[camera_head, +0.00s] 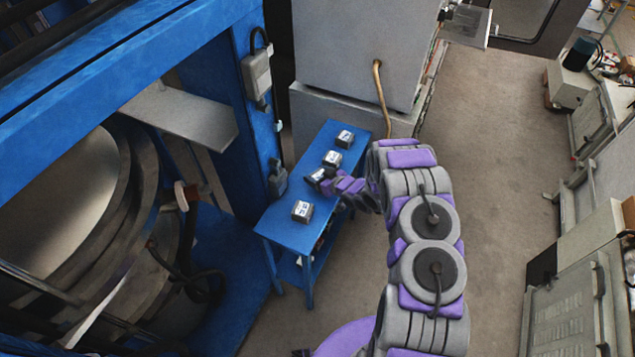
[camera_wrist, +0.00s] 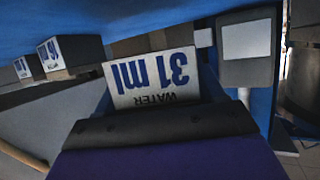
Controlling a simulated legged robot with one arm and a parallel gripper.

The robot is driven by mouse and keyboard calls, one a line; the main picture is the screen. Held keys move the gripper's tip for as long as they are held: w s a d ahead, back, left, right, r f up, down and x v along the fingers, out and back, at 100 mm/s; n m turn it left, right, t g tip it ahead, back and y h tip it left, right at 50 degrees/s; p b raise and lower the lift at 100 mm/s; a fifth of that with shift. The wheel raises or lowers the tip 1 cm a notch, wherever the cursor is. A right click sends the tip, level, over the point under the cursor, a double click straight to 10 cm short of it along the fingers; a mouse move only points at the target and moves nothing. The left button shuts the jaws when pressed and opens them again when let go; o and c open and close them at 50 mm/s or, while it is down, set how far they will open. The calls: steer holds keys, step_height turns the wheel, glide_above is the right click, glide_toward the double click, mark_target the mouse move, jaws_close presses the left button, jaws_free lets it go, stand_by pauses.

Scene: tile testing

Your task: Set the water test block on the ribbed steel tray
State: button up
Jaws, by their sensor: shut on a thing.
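A block labelled "WATER 31 ml" (camera_wrist: 150,78) fills the middle of the wrist view, its label upside down, right at the jaw. My gripper (camera_head: 318,178) is shut on it, over the blue table (camera_head: 288,238). In the head view the held block is small and mostly hidden by the gripper; I cannot tell whether it touches the table. No ribs show clearly on any surface. A flat grey metal plate (camera_head: 180,118) juts from the blue machine at the left; I cannot tell whether it is the tray.
Other labelled blocks stand on the table: one in front (camera_head: 302,210), one just behind the gripper (camera_head: 332,158) and one at the far end (camera_head: 344,138). The blue machine frame (camera_head: 230,130) rises left of the table. Grey cabinets stand behind it.

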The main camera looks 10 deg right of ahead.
steer(key=shift+w+f+b, duration=0.15)
steer(key=shift+f+b, duration=0.4)
steer(key=shift+f, duration=1.3)
steer(key=shift+r, duration=0.15)
steer(key=o, duration=1.5)
steer(key=p+v, duration=0.2)
steer(key=v, duration=1)
steer(key=shift+r, duration=0.1)
